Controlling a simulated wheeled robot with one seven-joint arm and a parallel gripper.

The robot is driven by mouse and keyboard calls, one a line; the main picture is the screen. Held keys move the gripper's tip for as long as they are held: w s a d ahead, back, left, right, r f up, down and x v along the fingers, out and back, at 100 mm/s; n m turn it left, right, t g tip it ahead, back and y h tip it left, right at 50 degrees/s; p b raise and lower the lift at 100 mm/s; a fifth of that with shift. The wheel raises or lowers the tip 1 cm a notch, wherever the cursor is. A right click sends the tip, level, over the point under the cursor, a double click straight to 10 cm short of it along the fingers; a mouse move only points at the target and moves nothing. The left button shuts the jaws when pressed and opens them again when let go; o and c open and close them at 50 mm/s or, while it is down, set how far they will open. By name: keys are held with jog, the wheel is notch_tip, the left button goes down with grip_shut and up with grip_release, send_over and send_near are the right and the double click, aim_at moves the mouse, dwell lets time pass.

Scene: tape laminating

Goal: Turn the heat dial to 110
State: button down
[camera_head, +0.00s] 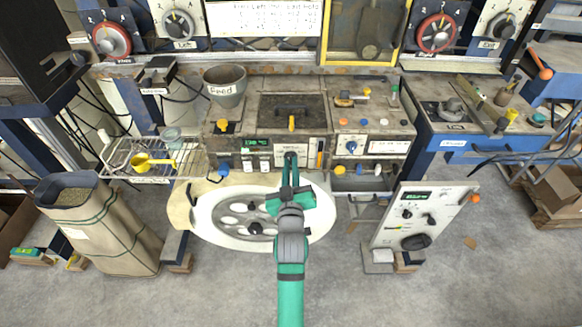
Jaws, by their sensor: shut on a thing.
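My gripper (290,158) reaches forward from my green arm to the front panel (268,160) of the middle machine. Its fingers are shut on a small dial there, and they hide most of it. The dial's pointer and marks cannot be read. A small green display (251,142) sits on the same panel, left of my gripper; its digits are too small to read. White labels (249,166) are below the display.
A yellow lever (292,123) stands just above my gripper. A blue knob (351,146) is on the panel to the right. A grey Feed bowl (225,86) is behind left. A white control box (425,215) stands at right, a sack (100,225) at left.

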jog(key=shift+n, duration=3.9)
jog(key=c, duration=1.8)
grip_release()
jog(key=shift+s, duration=0.15)
jog(key=s, duration=1)
jog(key=shift+s+d, duration=0.1)
jog(key=shift+s, duration=0.2)
